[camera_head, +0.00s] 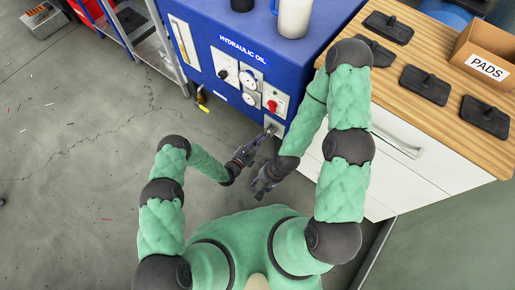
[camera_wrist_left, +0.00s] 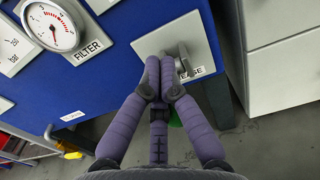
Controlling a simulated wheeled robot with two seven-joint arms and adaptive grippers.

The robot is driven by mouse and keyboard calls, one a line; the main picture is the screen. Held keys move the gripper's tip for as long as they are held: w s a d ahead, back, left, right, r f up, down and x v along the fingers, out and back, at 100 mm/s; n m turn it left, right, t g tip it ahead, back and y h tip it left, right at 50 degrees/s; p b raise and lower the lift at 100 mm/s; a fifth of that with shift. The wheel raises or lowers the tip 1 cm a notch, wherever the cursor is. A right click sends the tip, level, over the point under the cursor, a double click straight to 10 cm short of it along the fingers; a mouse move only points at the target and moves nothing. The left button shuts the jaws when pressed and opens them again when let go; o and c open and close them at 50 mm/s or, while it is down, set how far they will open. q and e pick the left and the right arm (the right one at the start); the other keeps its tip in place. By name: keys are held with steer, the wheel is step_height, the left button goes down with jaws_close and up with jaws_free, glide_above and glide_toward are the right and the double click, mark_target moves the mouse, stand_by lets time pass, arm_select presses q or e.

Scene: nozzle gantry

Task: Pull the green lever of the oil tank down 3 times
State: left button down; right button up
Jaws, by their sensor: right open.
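My left gripper (camera_head: 268,133) is at the lower right of the blue hydraulic oil tank (camera_head: 207,60). In the left wrist view, its purple fingers (camera_wrist_left: 160,80) are drawn together in front of a pale plate with a label ending in "EASE". A grey metal lever mount (camera_wrist_left: 182,62) shows just right of the fingertips. A small green patch (camera_wrist_left: 175,122), perhaps the lever's grip, shows between the lower fingers. The fingers hide the rest, and I cannot see anything held between them. My right gripper (camera_head: 258,192) is open and apart from the tank, below the left one.
A wooden-topped white cabinet (camera_head: 445,75) with black pads and a cardboard PADS box stands right of the tank. A metal shelf (camera_head: 158,45) stands at its left. A filter gauge (camera_wrist_left: 52,27) is on the tank's front. The concrete floor at left is mostly clear.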

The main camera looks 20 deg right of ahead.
arm_select(q)
steer(key=shift+f, duration=3.45)
steer(key=p+v, duration=0.1)
steer(key=v, duration=0.9)
steer(key=shift+s+a+p, duration=0.2)
steer(key=shift+a+p, duration=0.05)
steer(key=shift+p, duration=0.05)
steer(key=shift+r, duration=0.1)
